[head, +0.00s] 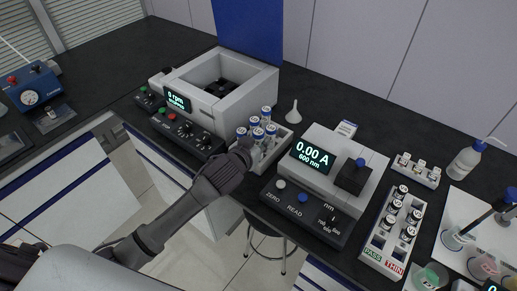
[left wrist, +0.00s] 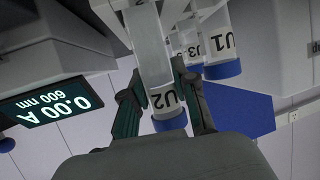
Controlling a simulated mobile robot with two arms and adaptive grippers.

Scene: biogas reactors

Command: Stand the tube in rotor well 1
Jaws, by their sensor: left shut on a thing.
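My left gripper (head: 246,146) is at the near left side of the white tube rack (head: 283,151). In the left wrist view the gripper (left wrist: 163,88) is shut on a clear tube with a blue cap, marked U2 (left wrist: 164,96). I cannot tell whether this tube is seated in the rack or raised. Tubes U1 (left wrist: 222,48) and U3 (left wrist: 191,46) stand beside it. The centrifuge (head: 238,118) has its lid up, and its dark rotor (head: 222,86) shows in the chamber. The well numbers are too small to read. My right gripper is not in view.
The centrifuge's control panel (head: 187,128) reads 0 rpm. A photometer (head: 335,165) showing 0.00 A stands right of the rack. A white funnel (head: 293,112) is behind the rack. A vial rack (head: 377,243) and wash bottle (head: 467,160) are farther right.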

